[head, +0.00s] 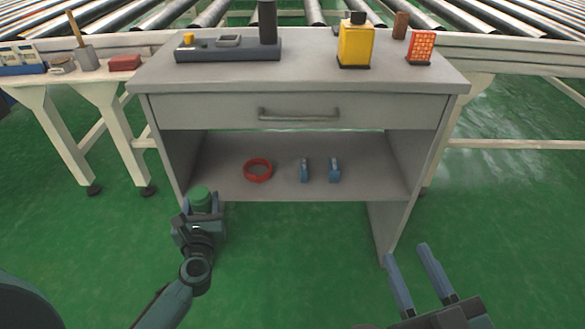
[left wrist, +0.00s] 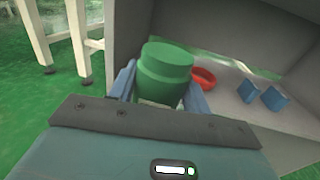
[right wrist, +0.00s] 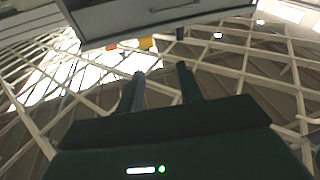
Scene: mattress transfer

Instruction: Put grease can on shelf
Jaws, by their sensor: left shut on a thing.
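The green grease can (head: 200,197) is held upright in my left gripper (head: 199,218), in front of the left end of the shelf. In the left wrist view the can (left wrist: 164,72) sits between the two blue fingers, and its lower part is hidden by the gripper body. The shelf (head: 228,182) is the grey lower board of the desk, under the drawer; it also shows in the left wrist view (left wrist: 262,128). My right gripper (head: 408,280) is open and empty, low at the front right, in front of the desk's right leg panel.
On the shelf lie a red ring (head: 257,170) and two blue blocks (head: 334,170). The shelf's left end and right part are bare. The desk's left side panel (head: 168,150) stands close to the can. The desktop (head: 300,70) holds a yellow canister (head: 355,45) and a dark tray (head: 228,52).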

